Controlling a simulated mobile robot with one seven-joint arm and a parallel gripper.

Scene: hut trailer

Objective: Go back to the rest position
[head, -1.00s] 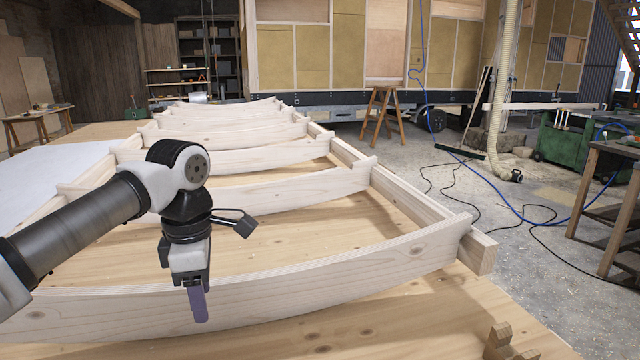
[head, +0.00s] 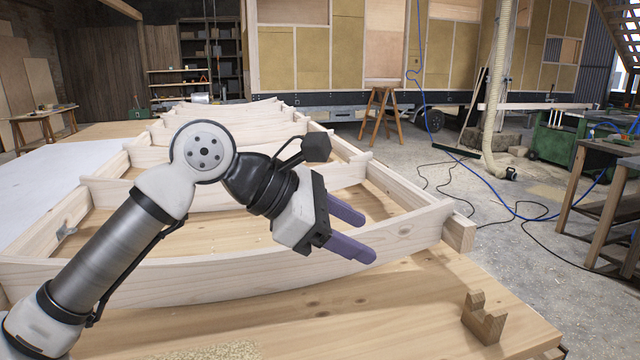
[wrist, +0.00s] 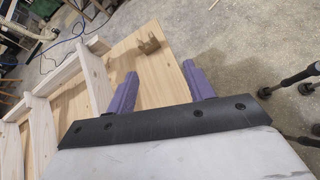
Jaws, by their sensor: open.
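My gripper (head: 358,232) has two purple fingers, held apart with nothing between them. In the head view it is in front of the near curved board of the wooden frame (head: 230,275), tilted down and to the right. In the wrist view the gripper's fingers (wrist: 160,90) point toward the table's edge, with bare wood and grey floor beyond them. My arm is bent at the elbow and reaches in from the lower left.
The wooden frame with several curved ribs lies on a large wooden table (head: 400,320). A small notched wooden block (head: 484,318) stands at the table's right front, also in the wrist view (wrist: 148,40).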

